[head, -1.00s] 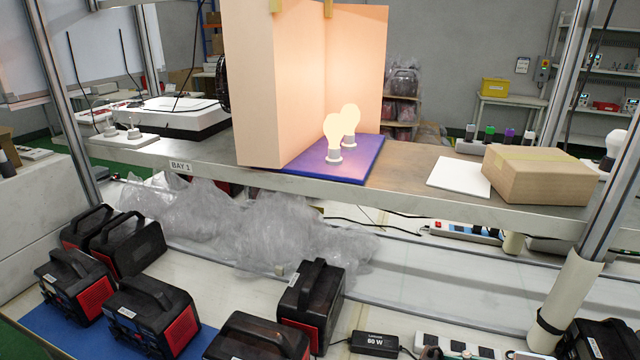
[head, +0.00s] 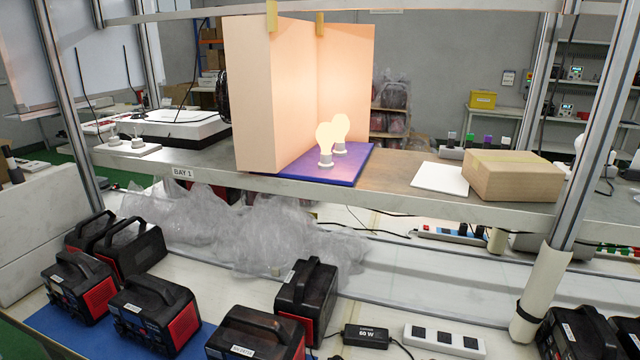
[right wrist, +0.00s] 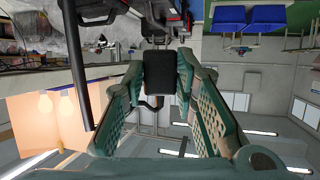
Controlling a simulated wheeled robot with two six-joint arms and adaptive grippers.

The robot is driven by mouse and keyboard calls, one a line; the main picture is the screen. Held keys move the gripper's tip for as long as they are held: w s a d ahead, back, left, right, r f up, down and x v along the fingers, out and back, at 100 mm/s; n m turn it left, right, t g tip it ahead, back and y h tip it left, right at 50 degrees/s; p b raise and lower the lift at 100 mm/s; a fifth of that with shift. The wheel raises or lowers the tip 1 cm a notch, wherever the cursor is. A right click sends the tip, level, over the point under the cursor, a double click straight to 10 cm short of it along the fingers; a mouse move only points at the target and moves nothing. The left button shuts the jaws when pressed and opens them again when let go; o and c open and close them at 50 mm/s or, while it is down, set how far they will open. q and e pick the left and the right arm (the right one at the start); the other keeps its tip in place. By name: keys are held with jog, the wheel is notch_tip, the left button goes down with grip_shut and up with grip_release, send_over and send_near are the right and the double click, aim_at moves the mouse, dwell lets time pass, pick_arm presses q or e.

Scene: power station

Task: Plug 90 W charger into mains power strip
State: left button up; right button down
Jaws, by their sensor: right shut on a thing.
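A black charger (head: 367,336) lies on the lower bench in the head view. Its label appears to read 60 W, and a dark cable leaves it. In the right wrist view, my right gripper (right wrist: 160,78) is shut on a black block (right wrist: 160,73) with rounded edges. No label shows on the block, so I cannot tell its wattage. Neither gripper shows in the head view, and my left gripper is in no view now.
Several black-and-red power units (head: 157,312) stand on the lower bench's left, some on a blue mat. Clear plastic wrap (head: 265,235) lies behind them. The shelf above holds lit bulbs (head: 325,145) and a cardboard box (head: 515,175). A metal post (head: 580,150) rises at the right.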

jog(key=w+d+f+m+t+h+b, duration=0.1)
jog(key=w+d+m+t+h+b, duration=0.2)
jog(key=w+d, duration=0.5)
jog(key=w+d+f+m+t+h+b, duration=0.1)
jog(key=w+d+m+t+h+b, duration=0.2)
jog(key=w, duration=0.9)
jog(key=w+d+f+m+h+b, duration=0.1)
jog(key=d+f+m+h+b, duration=0.1)
jog(key=f, duration=0.5)
jog(key=w+d+f+m+h+b, duration=0.2)
jog(key=d+f+m+h+b, duration=0.1)
jog(key=d+f, duration=0.3)
jog(key=w+d+f+m+g+h+b, duration=0.1)
jog(key=d+f+m+h+b, duration=0.2)
jog(key=f, duration=0.6)
jog(key=shift+w+d+f+m+h, duration=0.3)
jog(key=shift+w+d+m+h, duration=0.1)
jog(key=shift+d+h, duration=0.35)
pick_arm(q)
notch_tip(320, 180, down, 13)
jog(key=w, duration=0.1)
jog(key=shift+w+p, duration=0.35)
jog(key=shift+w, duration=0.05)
pick_arm(e)
jog(key=shift+a+r, duration=0.1)
jog(key=shift+r, duration=0.15)
